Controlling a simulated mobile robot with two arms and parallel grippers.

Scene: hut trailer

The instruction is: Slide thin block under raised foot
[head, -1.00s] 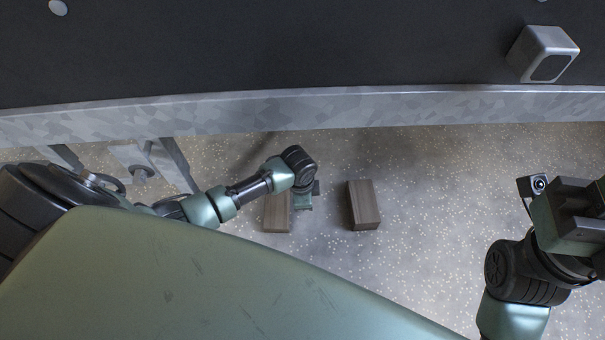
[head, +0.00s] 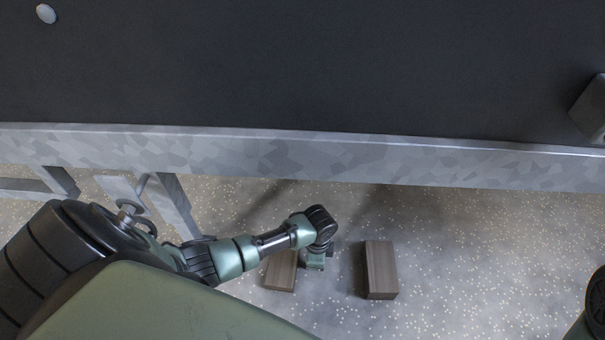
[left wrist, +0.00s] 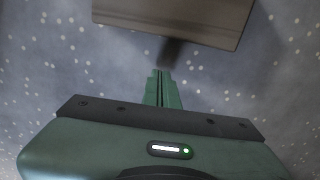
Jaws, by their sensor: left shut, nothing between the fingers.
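Two brown wooden blocks lie on the speckled floor in the head view, a left block (head: 281,271) and a right block (head: 380,269). My left gripper (head: 316,264) is low between them, close to the left block. In the left wrist view its green fingers (left wrist: 162,77) are shut with nothing between them. A wooden block (left wrist: 180,18) lies just beyond the fingertips there; I cannot tell which one. A round metal piece on a stem (head: 130,209), perhaps the foot, shows at the left beside my arm, partly hidden. My right gripper is out of view.
A dark trailer surface with a galvanized edge beam (head: 300,158) spans the top of the head view. Metal braces (head: 172,205) hang below it at the left. Bare floor (head: 480,260) lies right of the blocks.

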